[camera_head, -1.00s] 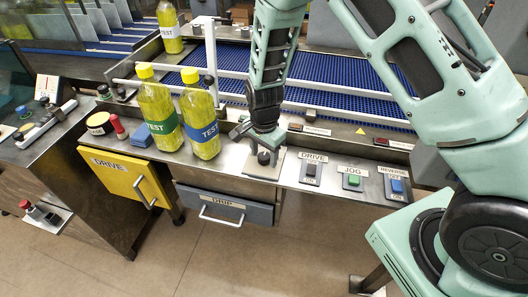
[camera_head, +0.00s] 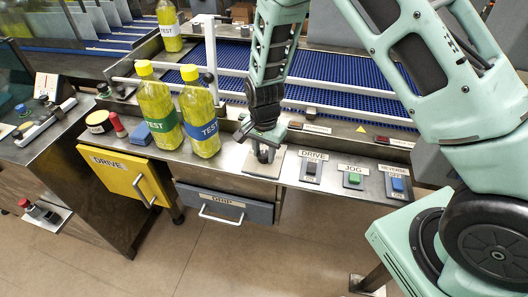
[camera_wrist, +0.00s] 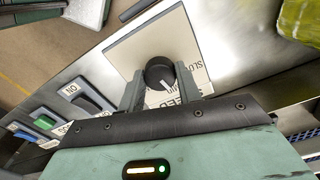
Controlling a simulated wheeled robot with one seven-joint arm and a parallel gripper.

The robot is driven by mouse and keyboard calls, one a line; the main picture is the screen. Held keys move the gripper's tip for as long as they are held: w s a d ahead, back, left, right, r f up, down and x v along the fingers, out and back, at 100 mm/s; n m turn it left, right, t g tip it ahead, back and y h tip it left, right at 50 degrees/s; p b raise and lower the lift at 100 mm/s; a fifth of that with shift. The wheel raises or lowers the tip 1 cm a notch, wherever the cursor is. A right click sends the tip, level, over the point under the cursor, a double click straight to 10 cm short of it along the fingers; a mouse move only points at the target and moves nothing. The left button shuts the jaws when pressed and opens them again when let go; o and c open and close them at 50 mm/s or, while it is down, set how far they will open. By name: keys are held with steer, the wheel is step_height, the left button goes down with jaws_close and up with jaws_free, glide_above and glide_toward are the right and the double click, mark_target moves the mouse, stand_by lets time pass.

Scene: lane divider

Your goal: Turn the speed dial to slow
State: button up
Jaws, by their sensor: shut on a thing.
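The speed dial is a round black knob (camera_wrist: 160,73) with a white pointer mark, on a pale label plate (camera_wrist: 125,47) with partly hidden lettering, including "SLO", in the wrist view. My gripper (camera_wrist: 161,85) has a finger on each side of the knob and is shut on it. In the head view my gripper (camera_head: 265,152) points down over the plate (camera_head: 248,164), on the steel counter left of the DRIVE switch, and mostly hides the knob. The pointer's exact setting is hard to tell because the gripper covers part of the label.
To the right are the DRIVE switch (camera_head: 311,169), green JOG button (camera_head: 354,179) and blue REVERSE switch (camera_head: 397,185). Two yellow TEST bottles (camera_head: 158,115) (camera_head: 200,120) stand close on the left. A grey DRIP drawer (camera_head: 224,206) is below. The blue conveyor (camera_head: 345,100) lies behind.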

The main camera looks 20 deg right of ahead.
mark_target(264, 154)
steer(key=n+b, duration=0.1)
steer(key=n, duration=0.4)
steer(key=shift+n+b, duration=0.55)
steer(key=shift+n, duration=1.75)
steer(key=o, duration=1)
step_height(264, 154, up, 18)
steer(key=b, duration=0.2)
steer(key=shift+f+b, duration=0.25)
steer(key=shift+b, duration=0.1)
